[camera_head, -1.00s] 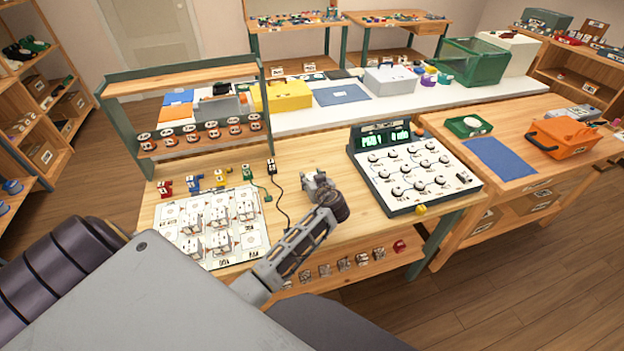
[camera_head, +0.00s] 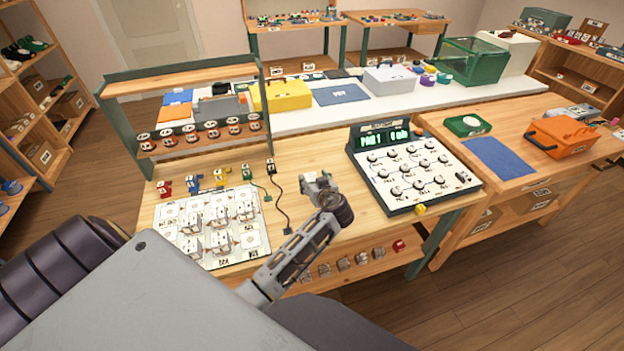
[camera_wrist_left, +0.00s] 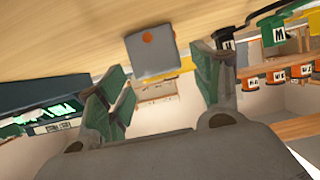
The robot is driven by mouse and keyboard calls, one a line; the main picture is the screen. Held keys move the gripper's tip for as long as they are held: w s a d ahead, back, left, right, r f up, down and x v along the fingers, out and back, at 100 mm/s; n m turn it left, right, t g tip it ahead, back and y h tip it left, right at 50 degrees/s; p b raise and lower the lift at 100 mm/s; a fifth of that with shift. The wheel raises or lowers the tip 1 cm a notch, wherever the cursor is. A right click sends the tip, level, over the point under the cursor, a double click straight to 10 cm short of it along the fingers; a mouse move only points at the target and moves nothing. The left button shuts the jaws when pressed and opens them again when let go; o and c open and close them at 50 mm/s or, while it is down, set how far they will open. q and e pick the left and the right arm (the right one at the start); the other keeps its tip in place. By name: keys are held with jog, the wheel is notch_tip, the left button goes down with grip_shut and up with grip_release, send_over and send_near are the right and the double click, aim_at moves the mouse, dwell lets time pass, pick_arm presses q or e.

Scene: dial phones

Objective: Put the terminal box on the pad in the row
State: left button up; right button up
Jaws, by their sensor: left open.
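My left gripper (camera_head: 318,188) is over the front middle of the wooden bench, right of the white board. In the left wrist view its green-padded fingers (camera_wrist_left: 165,98) are spread apart and hold nothing. A small grey box (camera_wrist_left: 152,50) with an orange dot, which looks like the terminal box, sits on the bench ahead of the fingers; I cannot pick it out clearly from the gripper in the head view. The white board (camera_head: 180,250) carries rows of marked pads, several with small white boxes on them (camera_head: 221,241). My right gripper is not in view.
A panel of dials (camera_head: 412,175) with a green display stands to the right. Red, blue, yellow, green and black plugs (camera_head: 192,184) line the board's back edge; a black cable runs near my gripper. A shelf rack (camera_head: 190,135) stands behind. Bench between board and panel is mostly clear.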

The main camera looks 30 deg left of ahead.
pick_arm(q)
jog(key=v, duration=0.7)
jog(key=shift+s+d, duration=0.15)
jog(key=shift+s+d+r+b, duration=0.1)
jog(key=shift+s+d+b, duration=0.1)
jog(key=shift+d+b, duration=0.1)
jog(key=shift+s+d+r, duration=0.15)
jog(key=shift+s+d, duration=0.1)
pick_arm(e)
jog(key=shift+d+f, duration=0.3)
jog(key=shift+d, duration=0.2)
